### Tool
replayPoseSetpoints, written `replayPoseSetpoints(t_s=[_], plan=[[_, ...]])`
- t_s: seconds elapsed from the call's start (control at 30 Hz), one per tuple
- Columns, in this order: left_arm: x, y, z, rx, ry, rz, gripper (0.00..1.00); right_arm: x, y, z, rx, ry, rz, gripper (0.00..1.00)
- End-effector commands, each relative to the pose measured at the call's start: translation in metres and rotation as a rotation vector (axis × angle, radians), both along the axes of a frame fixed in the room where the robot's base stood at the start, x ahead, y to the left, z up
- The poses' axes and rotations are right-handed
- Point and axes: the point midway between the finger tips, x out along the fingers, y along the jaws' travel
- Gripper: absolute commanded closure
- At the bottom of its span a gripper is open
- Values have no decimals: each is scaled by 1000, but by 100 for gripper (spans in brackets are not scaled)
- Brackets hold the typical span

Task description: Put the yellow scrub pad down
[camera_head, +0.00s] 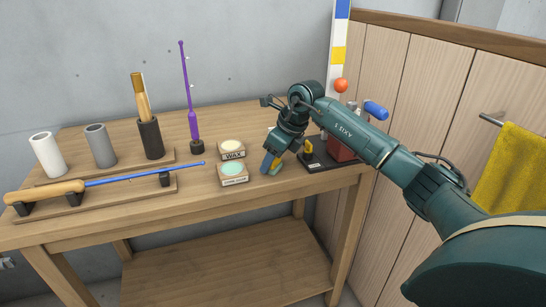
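A blue rod with a wooden handle (45,192) lies on a rack at left. A yellow towel (510,170) hangs on the cabinet at right.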

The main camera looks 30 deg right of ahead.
Motion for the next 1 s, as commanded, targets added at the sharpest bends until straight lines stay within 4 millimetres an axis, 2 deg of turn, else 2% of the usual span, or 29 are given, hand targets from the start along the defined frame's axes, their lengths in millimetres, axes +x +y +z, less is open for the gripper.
replayPoseSetpoints(t_s=[0.03, 0.23, 0.57, 0.67, 1.0], plan=[[0, 0, 0, 0, 0, 0, 64, 0, 0, 0, 0, 0, 0, 46], [0, 0, 0, 0, 0, 1, 64, 0, 0, 0, 0, 0, 0, 30], [0, 0, 1, -6, 0, 2, 64, -1, -1, 5, 0, -1, 0, 30], [0, 0, 1, -6, 0, 2, 64, -6, -4, 17, -1, -3, -1, 30], [0, 0, 1, -7, -1, 3, 64, -32, -19, 86, -2, -4, -2, 30]])
